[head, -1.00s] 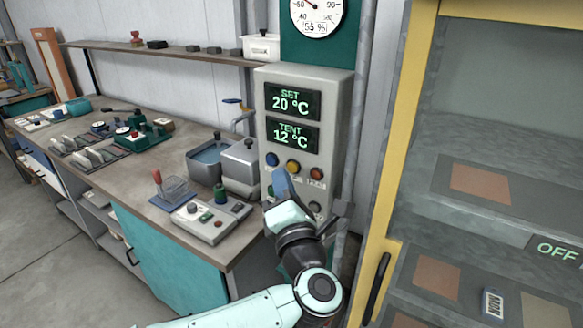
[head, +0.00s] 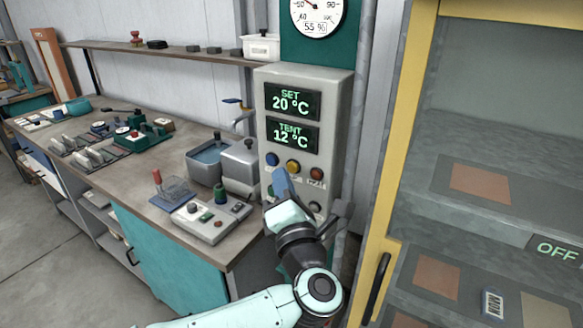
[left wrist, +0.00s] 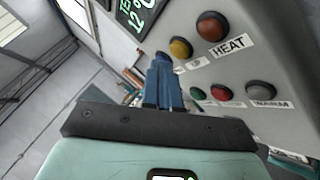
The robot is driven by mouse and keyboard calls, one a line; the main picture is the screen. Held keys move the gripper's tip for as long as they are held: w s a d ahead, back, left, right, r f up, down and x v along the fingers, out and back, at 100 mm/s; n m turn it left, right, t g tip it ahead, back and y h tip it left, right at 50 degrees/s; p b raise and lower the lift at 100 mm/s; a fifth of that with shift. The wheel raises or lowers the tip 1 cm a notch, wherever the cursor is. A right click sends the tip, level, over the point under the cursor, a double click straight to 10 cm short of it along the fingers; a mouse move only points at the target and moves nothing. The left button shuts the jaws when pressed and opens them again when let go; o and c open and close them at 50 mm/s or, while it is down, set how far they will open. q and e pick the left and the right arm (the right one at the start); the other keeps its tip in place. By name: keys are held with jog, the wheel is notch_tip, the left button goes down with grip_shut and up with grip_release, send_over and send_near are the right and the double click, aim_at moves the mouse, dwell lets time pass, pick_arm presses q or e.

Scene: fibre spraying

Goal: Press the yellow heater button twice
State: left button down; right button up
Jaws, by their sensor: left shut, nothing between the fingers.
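The yellow button (head: 293,167) is on the grey control box (head: 334,125), between a blue button (head: 271,159) and an orange-red button (head: 316,174). In the left wrist view the yellow button (left wrist: 180,48) shows beside the orange-red one (left wrist: 211,26), which has the HEAT label. My left gripper (head: 281,176) is shut and empty, its blue fingers pointing at the panel just below and left of the yellow button. In the left wrist view its fingertips (left wrist: 163,62) are close beside that button. I cannot tell whether they touch. The yellow button's label is partly hidden. My right gripper is not in view.
The displays read SET 20 °C (head: 292,102) and TENT 12 °C (head: 292,135). Lower buttons, including a red one (left wrist: 221,93), sit close to the fingers. A cluttered workbench (head: 140,205) stands left. A yellow-framed cabinet (head: 400,130) stands right.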

pick_arm(q)
jog(key=shift+w+d, duration=0.1)
jog(key=shift+w, duration=0.05)
jog(key=shift+w+d, duration=0.15)
jog(key=shift+w, duration=0.05)
dwell(0.3)
jog(key=shift+w+d, duration=0.25)
jog(key=shift+w, duration=0.1)
dwell(0.7)
dwell(0.3)
jog(key=shift+s+a+b, duration=0.5)
jog(key=shift+s+b, duration=0.2)
jog(key=shift+b, duration=0.2)
jog(key=s+a+b, duration=0.1)
jog(key=s+b, duration=0.1)
jog(key=s+a+b, duration=0.2)
